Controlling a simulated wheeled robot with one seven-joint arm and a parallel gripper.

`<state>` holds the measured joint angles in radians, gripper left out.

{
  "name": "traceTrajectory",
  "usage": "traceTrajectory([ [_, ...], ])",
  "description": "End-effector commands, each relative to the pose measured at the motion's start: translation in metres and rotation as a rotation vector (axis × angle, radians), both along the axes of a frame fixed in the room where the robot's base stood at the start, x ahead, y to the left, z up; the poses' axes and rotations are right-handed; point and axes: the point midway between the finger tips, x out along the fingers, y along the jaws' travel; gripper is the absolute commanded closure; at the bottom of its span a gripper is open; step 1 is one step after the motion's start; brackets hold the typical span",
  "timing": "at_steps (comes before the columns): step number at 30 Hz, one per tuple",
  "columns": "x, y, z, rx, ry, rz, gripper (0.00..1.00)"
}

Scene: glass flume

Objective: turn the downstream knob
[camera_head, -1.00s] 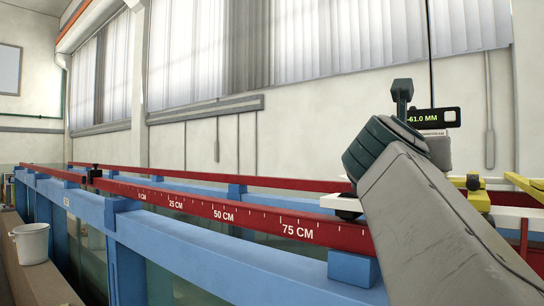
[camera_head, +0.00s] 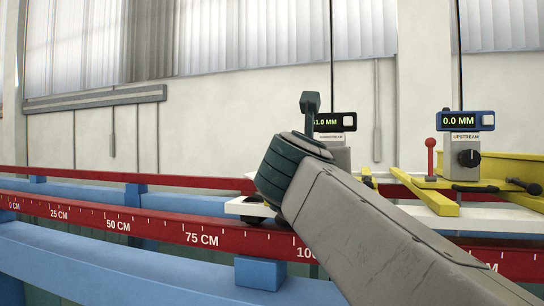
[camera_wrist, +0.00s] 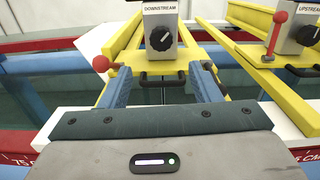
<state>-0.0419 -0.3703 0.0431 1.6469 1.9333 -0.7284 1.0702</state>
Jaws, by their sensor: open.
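The downstream knob (camera_wrist: 161,38) is a black dial with a white pointer line on a grey box (camera_wrist: 162,14) labelled DOWNSTREAM, at the top middle of the wrist view. My gripper (camera_wrist: 160,72) is open and empty. Its two blue-padded fingers stand apart, below the knob in the picture and not touching it. In the head view the downstream box (camera_head: 338,157) shows behind my wrist, under a black display (camera_head: 340,122) reading 61.0 MM with its left end covered. The knob is hidden there.
The upstream box with its knob (camera_head: 468,157) and blue display (camera_head: 466,121) reading 0.0 MM stands to the right. A red-balled lever (camera_head: 430,158) stands beside it; another red ball (camera_wrist: 101,64) is close to my left finger. Yellow frames and red rails surround the boxes.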

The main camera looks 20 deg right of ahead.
Motion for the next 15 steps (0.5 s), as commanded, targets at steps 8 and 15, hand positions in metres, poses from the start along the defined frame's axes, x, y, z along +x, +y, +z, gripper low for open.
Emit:
traceTrajectory([
  [8,0.051,-0.037,0.002,0.0,0.003,-0.007,0.43],
  [15,0.083,-0.058,0.001,-0.001,0.002,-0.007,0.43],
])
